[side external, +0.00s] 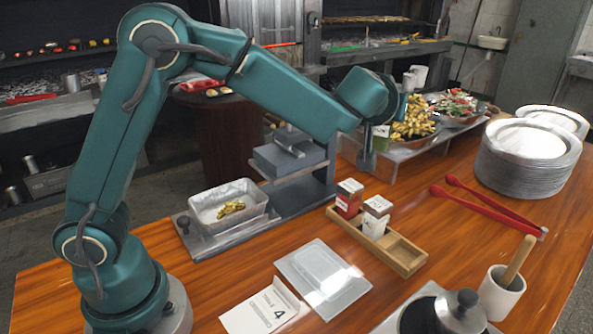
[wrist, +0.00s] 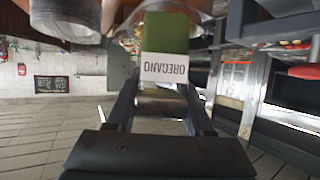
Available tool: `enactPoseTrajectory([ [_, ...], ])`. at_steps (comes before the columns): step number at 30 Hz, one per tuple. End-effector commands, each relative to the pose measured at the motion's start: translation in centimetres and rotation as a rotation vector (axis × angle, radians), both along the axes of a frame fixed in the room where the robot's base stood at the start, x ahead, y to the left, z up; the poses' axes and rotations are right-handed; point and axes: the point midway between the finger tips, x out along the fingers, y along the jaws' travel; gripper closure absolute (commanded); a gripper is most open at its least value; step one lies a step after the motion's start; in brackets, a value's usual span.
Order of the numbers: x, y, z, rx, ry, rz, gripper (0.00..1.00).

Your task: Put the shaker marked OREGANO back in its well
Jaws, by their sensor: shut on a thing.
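The OREGANO shaker has a green body and a white label, which reads upside down in the wrist view (wrist: 165,68). My gripper (wrist: 162,88) is shut on it, with a finger on each side. In the side external view, the green shaker (side external: 381,132) is held up above the table near the serving trays, partly hidden by my wrist. The wooden rack (side external: 410,272) stands at the table's middle, below and apart from the shaker. It holds a red shaker (side external: 348,200) and a white-bodied shaker (side external: 375,222). The well (side external: 403,250) at its right end is empty.
Food trays (side external: 415,152) stand behind my gripper. A grey press stand (side external: 290,165) and a metal pan (side external: 215,212) are left of the rack. Red tongs (side external: 485,212) and stacked plates (side external: 525,165) lie right. A clear lid (side external: 322,280) and a mortar (side external: 500,295) are in front.

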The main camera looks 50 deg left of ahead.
Motion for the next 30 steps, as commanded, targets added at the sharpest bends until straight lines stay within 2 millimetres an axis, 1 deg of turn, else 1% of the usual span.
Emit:
enactPoseTrajectory([
  [1, 0.3, -1.7, -1.3, 0.003, 0.007, -0.071, 0.88],
  [3, 0.6, -3.6, -2.6, 0.001, 0.009, -0.15, 0.88],
  [6, 0.7, -5.8, -4.3, 0.001, 0.007, -0.242, 0.88],
  [9, 0.6, -7.8, -5.9, 0.001, 0.007, -0.322, 0.88],
  [15, -0.1, -10.5, -8.4, -0.001, 0.004, -0.435, 0.88],
  [21, -0.5, -11.6, -9.5, -0.002, 0.001, -0.483, 0.88],
  [26, -0.6, -11.6, -10.3, -0.002, 0.0, -0.486, 0.88],
  [30, -0.6, -11.6, -11.5, -0.002, 0.002, -0.485, 0.88],
])
